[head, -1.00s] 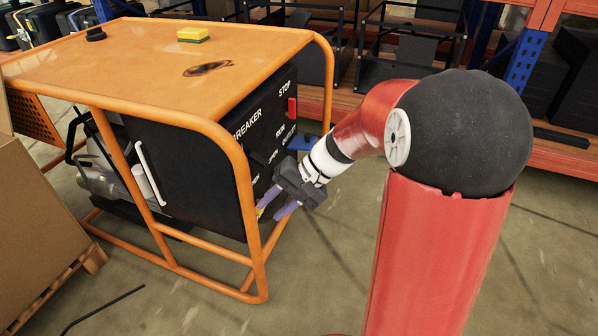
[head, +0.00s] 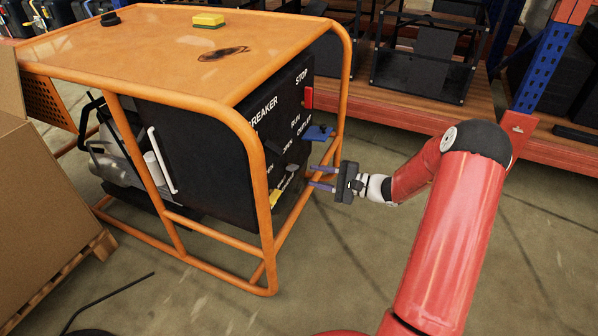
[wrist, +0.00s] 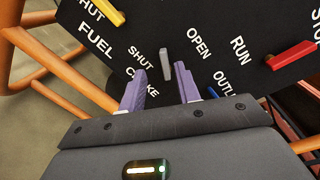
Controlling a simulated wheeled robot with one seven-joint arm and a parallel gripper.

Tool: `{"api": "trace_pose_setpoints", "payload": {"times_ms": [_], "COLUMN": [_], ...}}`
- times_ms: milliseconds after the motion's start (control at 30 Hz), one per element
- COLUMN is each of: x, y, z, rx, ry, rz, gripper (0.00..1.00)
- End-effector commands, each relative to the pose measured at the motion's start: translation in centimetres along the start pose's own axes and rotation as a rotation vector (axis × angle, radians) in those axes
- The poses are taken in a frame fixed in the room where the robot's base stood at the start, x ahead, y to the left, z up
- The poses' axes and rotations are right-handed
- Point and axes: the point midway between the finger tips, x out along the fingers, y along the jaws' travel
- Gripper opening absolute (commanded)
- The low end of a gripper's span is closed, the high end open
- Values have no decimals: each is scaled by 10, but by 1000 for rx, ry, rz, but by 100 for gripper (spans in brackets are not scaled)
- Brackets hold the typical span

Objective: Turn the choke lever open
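The choke lever (wrist: 165,65) is a small pale grey bar on the black panel (wrist: 225,20). In the wrist view it stands nearly upright in the picture, between the words SHUT and OPEN, above the word CHOKE. It also shows small in the head view (head: 291,168). My gripper (wrist: 160,78) is open, with a purple finger to each side of the lever in the picture. I see no contact with the lever. In the head view my gripper (head: 311,177) is just right of the panel, its fingers pointing at it and empty.
A yellow lever (wrist: 103,11) by FUEL and a red lever (wrist: 290,54) by RUN are on the same panel. A blue part (head: 318,133) sticks out near OUTLET. The orange tube frame (head: 262,200) surrounds the panel. The floor right of the frame is open.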

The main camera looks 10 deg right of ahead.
Motion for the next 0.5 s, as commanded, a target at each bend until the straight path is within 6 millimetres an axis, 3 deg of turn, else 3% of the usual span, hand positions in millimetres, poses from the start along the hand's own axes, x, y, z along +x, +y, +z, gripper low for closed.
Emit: {"api": "trace_pose_setpoints", "payload": {"times_ms": [100,200,500], "x": [-6,-3,42], "y": [4,4,0], "z": [-19,-22,-23], "rx": [25,29,28], "ry": [28,33,31], "rz": [-70,-86,-83], "gripper": [33,33,33]}}
